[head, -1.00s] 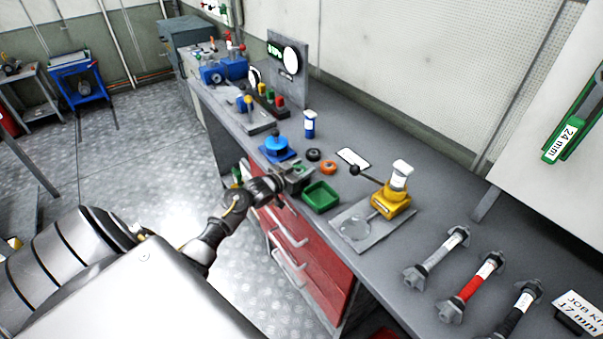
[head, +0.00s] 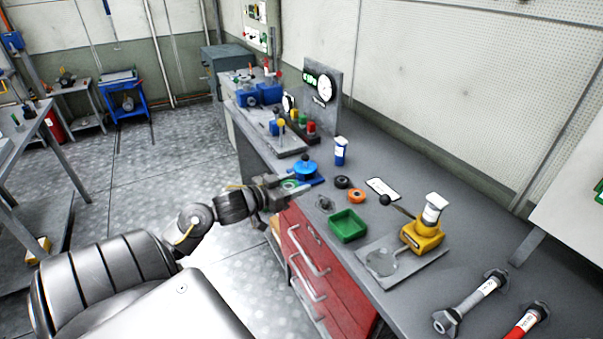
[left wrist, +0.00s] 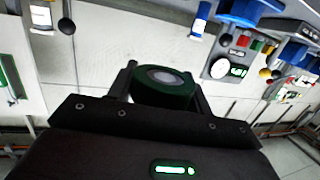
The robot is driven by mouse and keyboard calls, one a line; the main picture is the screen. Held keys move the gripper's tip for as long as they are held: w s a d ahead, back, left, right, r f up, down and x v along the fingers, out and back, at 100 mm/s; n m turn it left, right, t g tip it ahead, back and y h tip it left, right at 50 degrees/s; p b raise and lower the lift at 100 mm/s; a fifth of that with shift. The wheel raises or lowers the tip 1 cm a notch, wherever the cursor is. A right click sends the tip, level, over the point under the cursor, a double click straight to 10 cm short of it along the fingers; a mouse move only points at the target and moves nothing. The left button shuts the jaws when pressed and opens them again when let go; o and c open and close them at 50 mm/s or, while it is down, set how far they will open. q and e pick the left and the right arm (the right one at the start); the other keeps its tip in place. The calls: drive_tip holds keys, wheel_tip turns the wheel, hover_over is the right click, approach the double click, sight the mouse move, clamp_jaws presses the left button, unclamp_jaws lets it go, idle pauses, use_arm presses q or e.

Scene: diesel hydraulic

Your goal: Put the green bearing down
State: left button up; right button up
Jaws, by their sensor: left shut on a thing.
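The green bearing (left wrist: 163,93) is a dark green ring with a pale centre in the left wrist view, held between the two fingers. My left gripper (left wrist: 162,98) is shut on it. In the head view, my left gripper (head: 288,190) is at the bench's front edge, left of the green tray (head: 348,226), and a bit of the green bearing (head: 291,184) shows between its fingers. I cannot tell its height above the bench. My right gripper is in neither view.
A black ring (head: 342,182) and an orange ring (head: 356,196) lie behind the tray. A blue fixture (head: 306,170) stands just behind my gripper. A yellow press (head: 423,235) stands to the right on the bench (head: 460,215).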

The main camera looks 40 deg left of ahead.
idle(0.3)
use_arm(q)
drive_tip(key=s+d+m+g+h, duration=0.1)
drive_tip(key=s+d+m+h, duration=0.1)
drive_tip(key=d, duration=1)
drive_tip(key=s+d+m+g+h, duration=0.1)
drive_tip(key=d+h, duration=0.3)
drive_tip(key=d, duration=0.9)
drive_tip(key=shift+s+m, duration=0.6)
drive_tip(key=shift+m, duration=0.3)
drive_tip(key=shift+r, duration=0.1)
drive_tip(key=w+a+n+y, duration=0.1)
drive_tip(key=a+y, duration=0.1)
drive_tip(key=a, duration=0.6)
drive_tip(key=w+a+n+t+y, duration=0.1)
drive_tip(key=a+n+y, duration=0.1)
drive_tip(key=a, duration=0.7)
drive_tip(key=w+a+n+t+y, duration=0.1)
drive_tip(key=w+a+y, duration=0.1)
drive_tip(key=a, duration=0.6)
drive_tip(key=shift+w+a+n, duration=0.1)
drive_tip(key=shift+a+n, duration=0.1)
drive_tip(key=shift+n, duration=0.2)
drive_tip(key=shift+d, duration=0.15)
